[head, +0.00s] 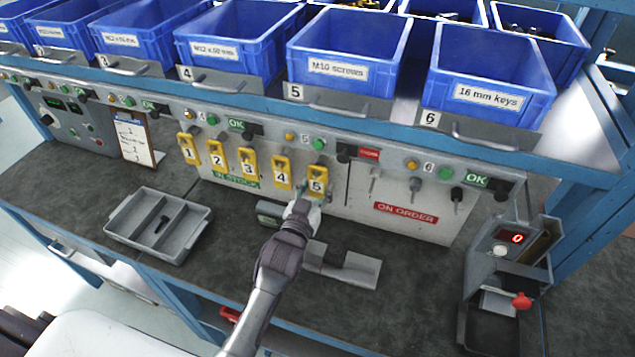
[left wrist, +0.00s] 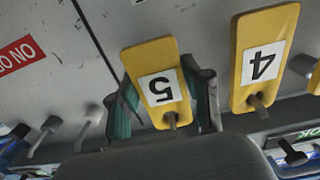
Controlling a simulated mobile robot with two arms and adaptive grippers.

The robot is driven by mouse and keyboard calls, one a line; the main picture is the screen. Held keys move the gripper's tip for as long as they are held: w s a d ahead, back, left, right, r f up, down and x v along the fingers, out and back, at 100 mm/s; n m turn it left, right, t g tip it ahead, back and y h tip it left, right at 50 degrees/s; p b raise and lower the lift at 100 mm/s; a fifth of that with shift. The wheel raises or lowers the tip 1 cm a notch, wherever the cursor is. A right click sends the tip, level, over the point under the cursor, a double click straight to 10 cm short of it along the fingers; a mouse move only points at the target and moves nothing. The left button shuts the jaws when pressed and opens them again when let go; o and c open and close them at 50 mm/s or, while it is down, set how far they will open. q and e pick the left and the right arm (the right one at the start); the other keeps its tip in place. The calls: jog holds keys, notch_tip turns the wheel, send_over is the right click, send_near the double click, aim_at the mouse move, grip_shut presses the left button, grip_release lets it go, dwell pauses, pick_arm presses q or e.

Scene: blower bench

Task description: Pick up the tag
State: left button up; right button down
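The fingers stand apart on either side, and I see no firm grip. Tag 4 (left wrist: 262,55) hangs just beside the right finger. My right gripper is not in view.
Other yellow tags, such as tag 3 (head: 248,163), hang to the left. Bare pegs stand above the ON ORDER strip (head: 405,212). A grey divided tray (head: 120,222) and a grey holder (head: 352,270) are on the bench. A display box (head: 508,243) stands at right.

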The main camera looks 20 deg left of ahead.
pick_arm(q)
jog(key=c, duration=0.5)
jog(key=shift+r+b, duration=0.25)
jog(key=shift+b, duration=0.2)
jog(key=s+r, duration=0.1)
jog(key=s, duration=1.7)
jog(key=shift+a+b, duration=0.3)
jog(key=shift+b, duration=0.05)
